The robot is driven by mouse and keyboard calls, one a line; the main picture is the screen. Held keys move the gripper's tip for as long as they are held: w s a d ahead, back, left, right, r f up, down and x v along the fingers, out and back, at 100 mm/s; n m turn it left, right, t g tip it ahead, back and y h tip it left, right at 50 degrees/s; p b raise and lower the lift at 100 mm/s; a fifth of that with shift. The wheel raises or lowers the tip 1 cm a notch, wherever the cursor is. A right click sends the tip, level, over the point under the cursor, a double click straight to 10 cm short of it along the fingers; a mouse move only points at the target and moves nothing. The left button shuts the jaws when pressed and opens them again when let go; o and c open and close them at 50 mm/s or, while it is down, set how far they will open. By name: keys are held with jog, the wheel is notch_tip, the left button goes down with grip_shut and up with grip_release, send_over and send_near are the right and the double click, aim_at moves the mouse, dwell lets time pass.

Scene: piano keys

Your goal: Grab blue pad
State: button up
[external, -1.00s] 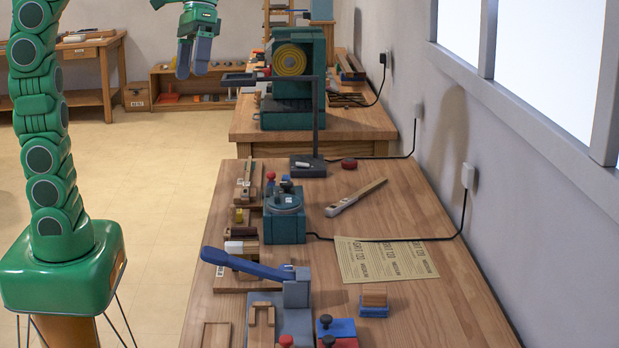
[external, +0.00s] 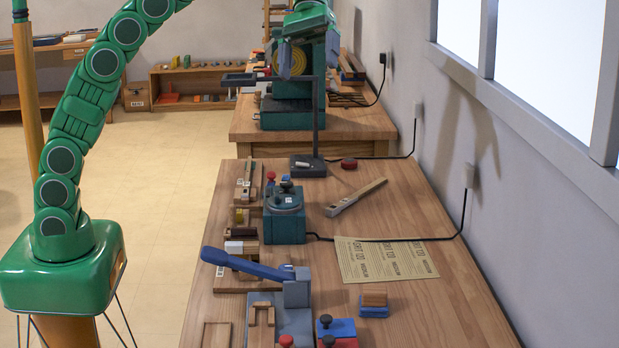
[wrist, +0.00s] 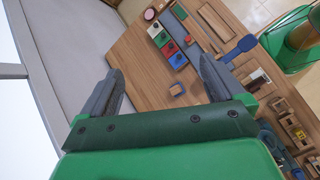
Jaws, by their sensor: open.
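The blue pad (external: 374,311) lies on the near workbench, right of center, with a wooden block (external: 374,297) on top of it. In the wrist view the wooden block with blue at its edge (wrist: 176,89) shows small and far below, between and beyond the fingers. My gripper (external: 309,66) is high above the benches, in front of the green machine in the external view. Its two grey fingers are spread and empty in the wrist view (wrist: 160,70). The gripper is well apart from the pad.
A blue-handled lever tool (external: 250,265) stands left of the pad. A blue block with a dark knob (external: 338,327) is close by. Printed sheets (external: 385,260) lie behind the pad. A thin stand (external: 316,125) rises at the bench's back. Bare wood lies right of the pad.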

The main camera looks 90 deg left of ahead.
jog(key=w+a+f+n+h, duration=0.1)
jog(key=w+f+n+h, duration=0.1)
jog(key=w, duration=0.5)
jog(key=w+a+f+n+h, duration=0.1)
jog(key=w+f+n+h, duration=0.1)
jog(key=w, duration=0.5)
jog(key=shift+w+a+f+n+g+h, duration=0.25)
jog(key=shift+f+n+g+h, duration=0.15)
jog(key=shift+f+n, duration=0.3)
jog(key=shift+w+a+f, duration=0.15)
jog(key=shift+f, duration=0.1)
send_near(375, 286)
jog(key=x, duration=0.4)
jog(key=shift+f, duration=0.15)
jog(key=shift+f+x, duration=0.15)
jog(key=shift+x, duration=1.75)
jog(key=shift+f+x, duration=0.15)
jog(key=shift+x, duration=1.7)
jog(key=shift+a, duration=0.15)
